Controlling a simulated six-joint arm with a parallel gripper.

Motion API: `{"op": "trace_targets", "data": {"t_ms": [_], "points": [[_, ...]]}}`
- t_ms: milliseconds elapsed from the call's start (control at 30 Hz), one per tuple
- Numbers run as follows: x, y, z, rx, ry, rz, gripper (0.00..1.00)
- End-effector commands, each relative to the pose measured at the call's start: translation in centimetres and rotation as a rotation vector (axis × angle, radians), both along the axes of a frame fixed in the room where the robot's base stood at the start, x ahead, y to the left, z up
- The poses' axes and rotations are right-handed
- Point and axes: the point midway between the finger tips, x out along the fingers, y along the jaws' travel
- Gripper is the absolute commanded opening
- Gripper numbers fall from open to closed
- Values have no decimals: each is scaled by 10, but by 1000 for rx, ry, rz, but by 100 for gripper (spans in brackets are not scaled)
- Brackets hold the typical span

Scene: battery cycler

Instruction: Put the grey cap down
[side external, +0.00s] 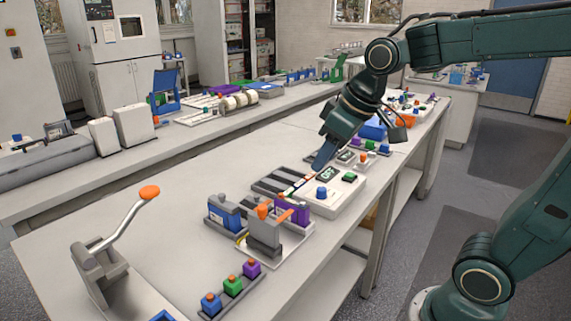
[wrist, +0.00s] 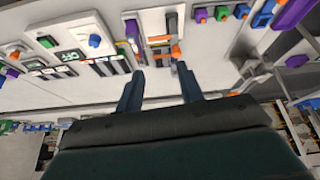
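My gripper (side external: 322,158) hangs above the far part of the front bench, over a tray of dark strips (side external: 272,187) and beside a white box with a blue knob (side external: 321,193). In the wrist view its two fingers (wrist: 159,70) stand well apart, and I see nothing held between them. I cannot pick out a grey cap for certain in either view. A grey block with an orange top (side external: 264,232) stands on a pale plate nearer the front. An orange piece (wrist: 176,52) shows just beyond the right fingertip.
A blue-grey holder (side external: 223,212) and a purple block (side external: 293,209) flank the grey block. A lever press with an orange knob (side external: 149,192) stands front left. A rack of coloured blocks (side external: 232,285) lies at the front edge. The bench's left middle is clear.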

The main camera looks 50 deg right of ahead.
Motion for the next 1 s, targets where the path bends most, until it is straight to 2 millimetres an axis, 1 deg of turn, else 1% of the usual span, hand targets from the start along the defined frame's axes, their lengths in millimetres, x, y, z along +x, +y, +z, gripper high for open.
{"op": "trace_targets", "data": {"t_ms": [33,100,300,400,500,600,700,1000], "points": [[-14,4,1,1,-9,-5,37],[-32,7,1,4,-14,-21,37],[-80,14,-6,16,-32,-58,37],[-99,16,-11,21,-40,-75,37],[-113,16,-16,27,-44,-88,37],[-121,17,-20,31,-47,-96,37],[-124,17,-21,32,-48,-100,37],[-124,17,-21,32,-47,-101,37]]}}
